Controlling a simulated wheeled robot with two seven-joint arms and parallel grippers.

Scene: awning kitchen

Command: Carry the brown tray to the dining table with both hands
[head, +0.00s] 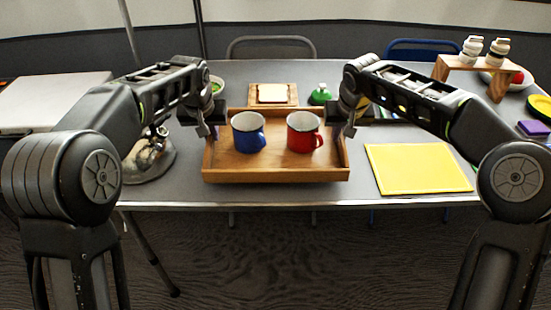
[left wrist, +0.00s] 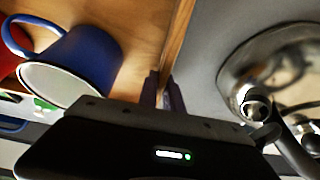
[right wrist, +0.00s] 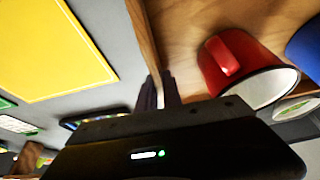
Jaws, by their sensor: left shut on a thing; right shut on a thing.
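The brown wooden tray (head: 275,174) is at the front of the grey table in the head view. A blue mug (head: 248,139) and a red mug (head: 304,138) stand upright in it, side by side. My left gripper (head: 211,128) is shut on the tray's left wall; the left wrist view shows its fingers (left wrist: 163,92) on either side of that wall. My right gripper (head: 340,127) is shut on the right wall, also seen between its fingers in the right wrist view (right wrist: 160,92). I cannot tell whether the tray's underside touches the table.
A yellow mat (head: 418,168) lies right of the tray. A metal pot lid (head: 149,157) sits to the left. Behind are a board with bread (head: 273,94), a green object (head: 320,95) and a wooden stand with bottles (head: 474,72). Chairs line the far side.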

